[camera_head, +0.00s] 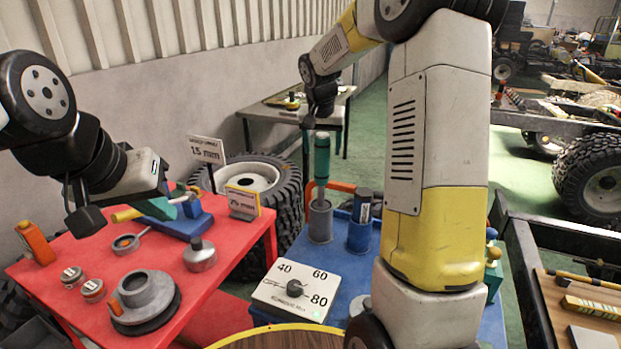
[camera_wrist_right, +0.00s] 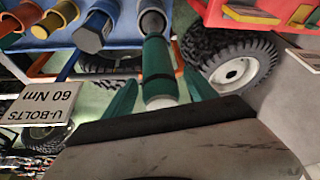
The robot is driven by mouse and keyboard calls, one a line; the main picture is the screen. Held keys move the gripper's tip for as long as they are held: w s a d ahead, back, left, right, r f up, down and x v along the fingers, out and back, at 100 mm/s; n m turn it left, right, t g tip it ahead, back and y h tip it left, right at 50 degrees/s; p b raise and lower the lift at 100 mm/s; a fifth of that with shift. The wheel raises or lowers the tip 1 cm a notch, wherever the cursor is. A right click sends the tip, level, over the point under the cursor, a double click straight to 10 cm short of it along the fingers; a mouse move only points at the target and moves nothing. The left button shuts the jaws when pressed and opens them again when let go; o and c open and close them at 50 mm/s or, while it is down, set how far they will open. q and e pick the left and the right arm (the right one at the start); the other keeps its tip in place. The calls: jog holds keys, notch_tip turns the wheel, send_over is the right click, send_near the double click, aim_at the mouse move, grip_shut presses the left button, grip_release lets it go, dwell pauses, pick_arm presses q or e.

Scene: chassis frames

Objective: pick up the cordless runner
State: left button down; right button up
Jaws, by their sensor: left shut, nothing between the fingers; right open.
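The cordless runner, which I take to be the green cylindrical tool (camera_head: 321,158), stands upright in a grey round holder (camera_head: 320,220) on the blue table. In the right wrist view the green tool (camera_wrist_right: 157,58) points toward the camera, its pale end nearest. My right gripper (camera_wrist_right: 161,76) is open, with one green finger on each side of the tool; I see no contact. In the head view the right gripper (camera_head: 319,110) is by the tool's top, its fingers hard to make out. My left gripper (camera_head: 160,207) is shut and empty above the red table.
A blue cylinder (camera_head: 360,222) stands right beside the holder. A torque dial box (camera_head: 296,291) lies in front. The red table (camera_head: 75,252) carries a blue vise (camera_head: 188,224), a grey ring part (camera_head: 146,292) and tins. A tyre (camera_head: 278,188) stands behind the tables.

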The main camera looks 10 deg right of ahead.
jog(key=shift+x, duration=1.4)
grip_shut()
jog(key=shift+r, duration=0.15)
